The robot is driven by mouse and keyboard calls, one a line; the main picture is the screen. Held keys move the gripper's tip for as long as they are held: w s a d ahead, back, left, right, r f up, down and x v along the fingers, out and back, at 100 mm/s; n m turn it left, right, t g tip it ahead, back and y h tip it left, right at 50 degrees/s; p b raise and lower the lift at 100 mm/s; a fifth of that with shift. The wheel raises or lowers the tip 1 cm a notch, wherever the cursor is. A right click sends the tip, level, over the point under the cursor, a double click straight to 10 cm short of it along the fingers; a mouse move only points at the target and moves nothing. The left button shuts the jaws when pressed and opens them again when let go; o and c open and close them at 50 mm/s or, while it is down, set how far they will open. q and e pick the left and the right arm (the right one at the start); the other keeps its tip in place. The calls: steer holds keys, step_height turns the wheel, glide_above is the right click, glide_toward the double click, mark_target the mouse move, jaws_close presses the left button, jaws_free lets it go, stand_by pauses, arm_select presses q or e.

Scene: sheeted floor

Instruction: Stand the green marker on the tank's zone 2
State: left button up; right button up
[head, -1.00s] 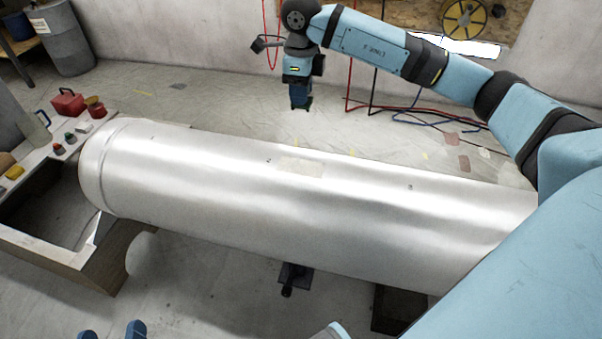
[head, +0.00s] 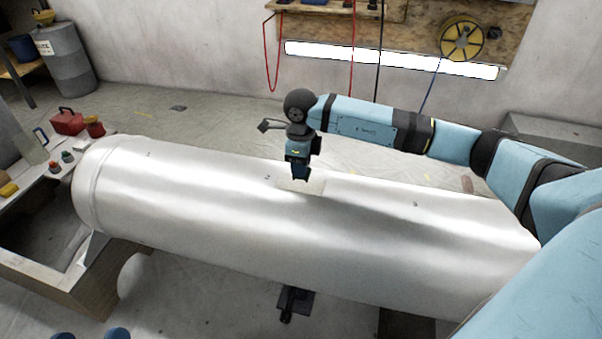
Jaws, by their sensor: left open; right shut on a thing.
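The silver tank (head: 220,225) lies on its side across the view. Small dark marks sit along its top; the middle one, by a pale patch (head: 316,187), looks like a 2 (head: 267,177). My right gripper (head: 300,177) points down over that patch, just right of the 2. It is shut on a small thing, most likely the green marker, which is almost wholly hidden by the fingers. I cannot tell whether it touches the tank.
A bench at the left holds a red box (head: 67,122), a red pot (head: 95,128), a yellow piece (head: 8,189) and small red and green pieces. A wooden cradle (head: 95,285) supports the tank's left end. A grey barrel (head: 65,58) stands at the back left.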

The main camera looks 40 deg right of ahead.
arm_select(q)
steer(key=shift+f, duration=0.5)
arm_select(e)
steer(key=shift+f, duration=1.2)
steer(key=shift+f, duration=0.2)
steer(key=o, duration=1)
steer(key=shift+c, duration=0.2)
arm_select(q)
steer(key=shift+f, duration=0.15)
